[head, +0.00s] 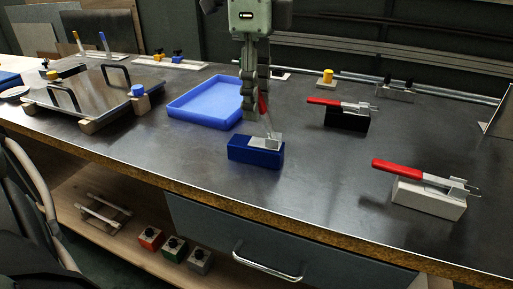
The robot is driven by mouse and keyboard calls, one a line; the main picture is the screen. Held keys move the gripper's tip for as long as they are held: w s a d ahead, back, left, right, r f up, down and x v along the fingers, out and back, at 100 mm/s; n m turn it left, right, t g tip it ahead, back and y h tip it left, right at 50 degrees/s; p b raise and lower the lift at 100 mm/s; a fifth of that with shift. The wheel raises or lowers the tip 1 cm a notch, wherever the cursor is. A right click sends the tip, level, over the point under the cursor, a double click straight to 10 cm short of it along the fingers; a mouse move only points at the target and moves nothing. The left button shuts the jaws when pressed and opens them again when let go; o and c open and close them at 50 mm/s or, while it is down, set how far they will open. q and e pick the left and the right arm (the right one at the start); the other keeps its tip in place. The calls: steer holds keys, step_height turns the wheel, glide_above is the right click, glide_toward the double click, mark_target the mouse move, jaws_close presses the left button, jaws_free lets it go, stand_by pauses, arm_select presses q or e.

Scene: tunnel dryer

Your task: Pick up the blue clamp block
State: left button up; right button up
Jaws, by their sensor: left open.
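The blue clamp block (243,156) sits on the dark worktop near its front edge. It carries a metal toggle clamp, whose red handle is mostly hidden behind my gripper. My left gripper (256,118) points down just above the block, with its fingers open around or in front of the handle. I cannot tell whether a finger touches the clamp. My right gripper is not in view.
A black clamp block (346,118) and a white clamp block (428,199), both with red handles, stand to the right. A blue tray (190,112) lies behind left. A metal plate with black handles (70,98) is further left. A drawer (230,235) is below the worktop edge.

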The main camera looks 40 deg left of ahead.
arm_select(q)
steer(key=shift+c, duration=0.5)
jaws_close()
steer(key=shift+r, duration=0.15)
